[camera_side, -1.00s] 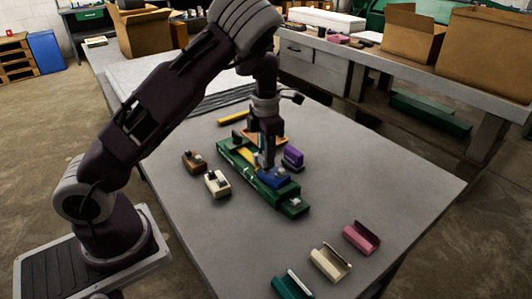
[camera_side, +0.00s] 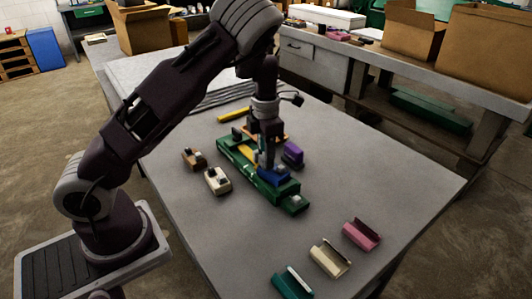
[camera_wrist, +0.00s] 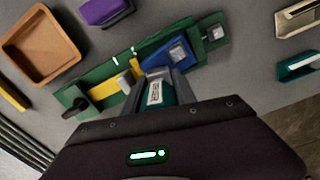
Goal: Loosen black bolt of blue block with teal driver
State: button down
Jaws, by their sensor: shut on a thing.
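The blue block (camera_side: 272,175) sits in the green fixture (camera_side: 292,206) on the table; it also shows in the wrist view (camera_wrist: 153,58). A grey square piece (camera_wrist: 177,53) is on its top; I cannot make out the black bolt. My gripper (camera_side: 266,160) points down over the left part of the blue block. In the wrist view it is shut on the teal driver (camera_wrist: 158,92), which has a pale label. The driver's tip is hidden, so I cannot tell whether it touches a bolt.
A yellow piece (camera_wrist: 104,83) lies in the fixture beside the blue block. A purple block (camera_side: 292,153), a brown block (camera_side: 193,160) and a cream block (camera_side: 217,182) stand close by. Teal (camera_side: 291,285), cream (camera_side: 329,260) and pink (camera_side: 361,236) holders line the front right.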

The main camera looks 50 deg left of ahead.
jog(key=shift+f, duration=0.3)
jog(key=n, duration=0.3)
dwell(0.4)
jog(key=shift+n, duration=1.4)
jog(key=shift+m, duration=0.7)
jog(key=shift+r, duration=2.55)
